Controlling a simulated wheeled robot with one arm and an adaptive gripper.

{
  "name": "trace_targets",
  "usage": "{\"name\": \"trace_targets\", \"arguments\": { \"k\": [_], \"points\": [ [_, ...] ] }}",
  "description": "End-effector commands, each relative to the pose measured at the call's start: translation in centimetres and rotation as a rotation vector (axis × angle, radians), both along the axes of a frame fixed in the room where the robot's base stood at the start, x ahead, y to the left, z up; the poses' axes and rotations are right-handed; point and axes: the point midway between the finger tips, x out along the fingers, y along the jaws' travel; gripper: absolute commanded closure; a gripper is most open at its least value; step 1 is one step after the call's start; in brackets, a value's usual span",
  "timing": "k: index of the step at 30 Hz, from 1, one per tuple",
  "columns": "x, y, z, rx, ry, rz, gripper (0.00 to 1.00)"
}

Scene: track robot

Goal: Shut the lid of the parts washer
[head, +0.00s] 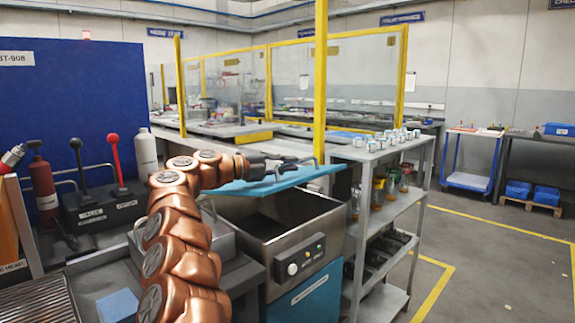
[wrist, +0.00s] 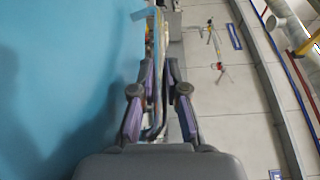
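The parts washer (head: 318,242) is a steel tub with a dial panel and a teal lower front. Its teal lid (head: 262,181) is raised and tilted, with the dark tub opening visible beneath. My gripper (head: 284,161) is above the lid, close to the handle. I cannot tell whether either finger touches the bar. The lid (wrist: 60,80) fills the left side there.
A grey shelf rack (head: 385,205) with jars and small parts stands directly right of the washer. Levers (head: 114,160) and a white bottle (head: 145,152) are at the left. A yellow-framed clear screen (head: 360,80) stands behind. Open floor (head: 490,270) lies at the right.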

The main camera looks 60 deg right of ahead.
Motion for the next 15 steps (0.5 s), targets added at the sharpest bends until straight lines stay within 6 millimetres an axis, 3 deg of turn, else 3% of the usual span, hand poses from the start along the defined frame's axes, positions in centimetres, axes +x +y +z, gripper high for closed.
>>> {"name": "trace_targets", "arguments": {
  "k": [6,15],
  "points": [
    [0.04,0.04,0.02,0.000,0.000,0.001,0.63],
    [0.13,0.12,0.03,0.000,0.000,0.002,0.63]
  ]
}}
